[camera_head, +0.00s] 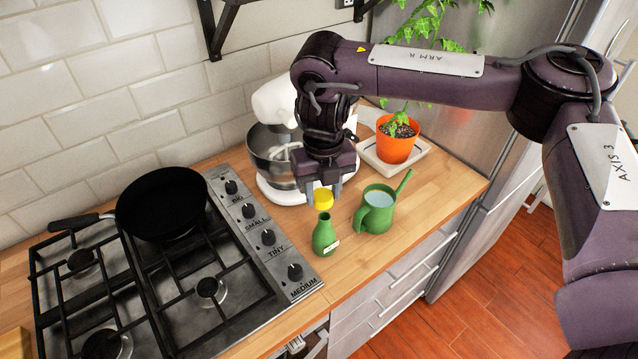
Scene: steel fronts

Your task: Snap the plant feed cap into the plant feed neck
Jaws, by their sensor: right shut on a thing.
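The yellow plant feed cap (323,199) is held between the fingers of my right gripper (323,190), which points down and is shut on it. The green plant feed bottle (325,238) stands upright on the wooden counter, with a small white label low on its side. The cap is above the bottle's neck (325,217). It looks close to the neck, but I cannot tell from this angle whether they touch. My left gripper is not in view.
A green watering can (375,212) stands just right of the bottle. A stand mixer (275,150) and a potted plant (396,140) are behind. A stove (180,285) with a black pan (161,204) is at left. The counter's front edge is near the bottle.

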